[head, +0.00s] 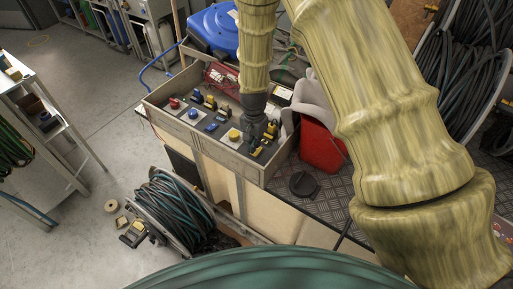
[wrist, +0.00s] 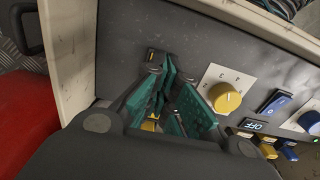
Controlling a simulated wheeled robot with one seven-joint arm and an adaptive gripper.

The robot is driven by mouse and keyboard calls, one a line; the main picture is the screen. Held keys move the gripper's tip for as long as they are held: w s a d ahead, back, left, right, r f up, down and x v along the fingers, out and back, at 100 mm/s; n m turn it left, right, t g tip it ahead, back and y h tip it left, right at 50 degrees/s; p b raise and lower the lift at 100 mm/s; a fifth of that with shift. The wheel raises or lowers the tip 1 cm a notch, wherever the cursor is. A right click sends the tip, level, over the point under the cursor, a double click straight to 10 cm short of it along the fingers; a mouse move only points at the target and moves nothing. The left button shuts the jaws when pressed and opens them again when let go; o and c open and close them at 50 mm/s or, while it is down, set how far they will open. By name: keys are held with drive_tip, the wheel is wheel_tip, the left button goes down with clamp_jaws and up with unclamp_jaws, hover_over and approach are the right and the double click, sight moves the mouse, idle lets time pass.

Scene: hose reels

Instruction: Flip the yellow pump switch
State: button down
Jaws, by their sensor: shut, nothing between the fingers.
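My gripper (head: 257,122) is at the right end of the control panel (head: 214,127), low over its dark face. In the wrist view its teal fingers (wrist: 172,78) are shut and empty, with their tips at the panel. A small yellow-marked slot, seemingly the yellow switch (wrist: 151,55), shows just beside the fingertips; the fingers hide much of that area. Whether they touch it I cannot tell. Yellow parts (head: 270,130) also show right beside the gripper in the head view. A round yellow knob (wrist: 225,97) on a white plate sits to the right of the fingers.
A blue rocker switch (wrist: 276,102), an OFF label (wrist: 257,124) and a blue knob (wrist: 311,122) lie farther right in the wrist view. A raised panel rim (wrist: 75,75) borders the left. A red bucket (head: 319,145) stands right of the panel, and a hose reel (head: 172,210) below it.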

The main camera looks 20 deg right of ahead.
drive_tip(key=shift+r+p, duration=1.45)
drive_tip(key=shift+r, duration=0.7)
